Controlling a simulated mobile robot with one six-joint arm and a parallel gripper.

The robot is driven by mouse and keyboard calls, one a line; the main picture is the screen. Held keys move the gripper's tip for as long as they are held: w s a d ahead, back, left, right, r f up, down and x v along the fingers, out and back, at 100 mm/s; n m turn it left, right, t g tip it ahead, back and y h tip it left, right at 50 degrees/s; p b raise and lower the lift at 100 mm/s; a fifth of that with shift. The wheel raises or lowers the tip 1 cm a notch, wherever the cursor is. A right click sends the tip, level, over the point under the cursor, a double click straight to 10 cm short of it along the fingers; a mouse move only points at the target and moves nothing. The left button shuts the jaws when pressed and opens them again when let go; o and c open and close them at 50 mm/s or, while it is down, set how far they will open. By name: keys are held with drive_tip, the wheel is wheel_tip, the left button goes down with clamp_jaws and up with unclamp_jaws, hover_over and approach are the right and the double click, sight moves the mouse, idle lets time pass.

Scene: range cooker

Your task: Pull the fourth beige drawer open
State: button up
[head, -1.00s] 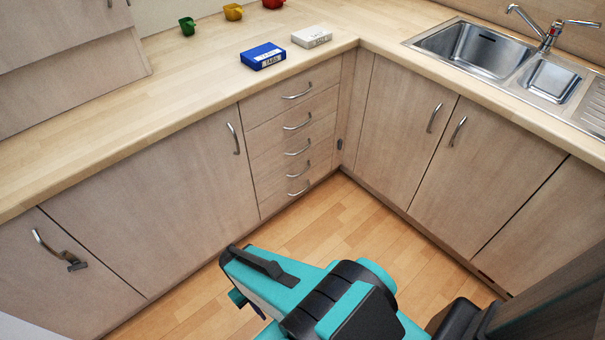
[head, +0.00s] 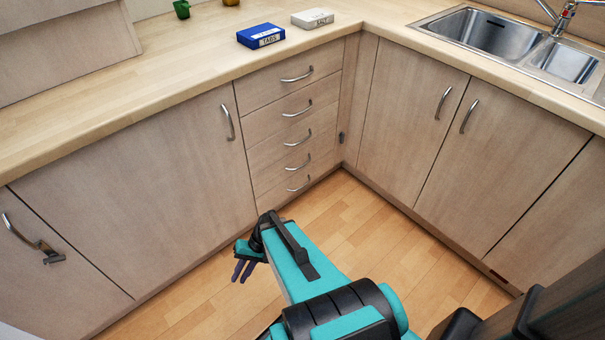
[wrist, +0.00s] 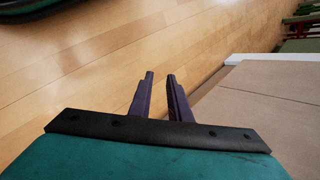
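The fourth beige drawer (head: 276,176), counted from the top, is in a stack of several drawers in the head view and is closed flush. Its curved metal handle (head: 299,166) shows clearly. My gripper (head: 239,273) hangs low over the floor, left of and below the drawer stack, apart from the handle. In the wrist view my gripper (wrist: 160,74) has its two dark fingers apart with a narrow, empty gap between them. Floor lies beyond the fingertips there, and I cannot make out the drawer handle in that view.
Cabinet doors flank the drawers, the left one (head: 140,200) and the sink-side one (head: 410,130). The countertop (head: 130,90) above bears a blue box (head: 260,36) and a white box (head: 312,18). Wooden floor (head: 360,225) in front is clear.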

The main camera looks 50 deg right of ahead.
drive_tip(key=w+d+f+m+t+b, duration=0.1)
drive_tip(key=w+d+m+t+b, duration=0.3)
drive_tip(key=w+d, duration=0.5)
drive_tip(key=m+t+h+b, duration=0.8)
drive_tip(key=t+b, duration=0.4)
drive_tip(key=b, duration=0.1)
approach(302, 166)
drive_tip(key=s, duration=0.4)
drive_tip(key=shift+w+f, duration=0.15)
drive_tip(key=shift+f, duration=0.05)
drive_tip(key=shift+w+a, duration=0.1)
drive_tip(key=shift+w, duration=0.05)
drive_tip(key=w+b, duration=0.1)
drive_tip(key=w, duration=0.3)
drive_tip(key=w+b, duration=0.1)
drive_tip(key=w, duration=0.4)
drive_tip(key=w+d+f+b, duration=0.1)
drive_tip(key=w, duration=0.3)
drive_tip(key=shift+w, duration=0.25)
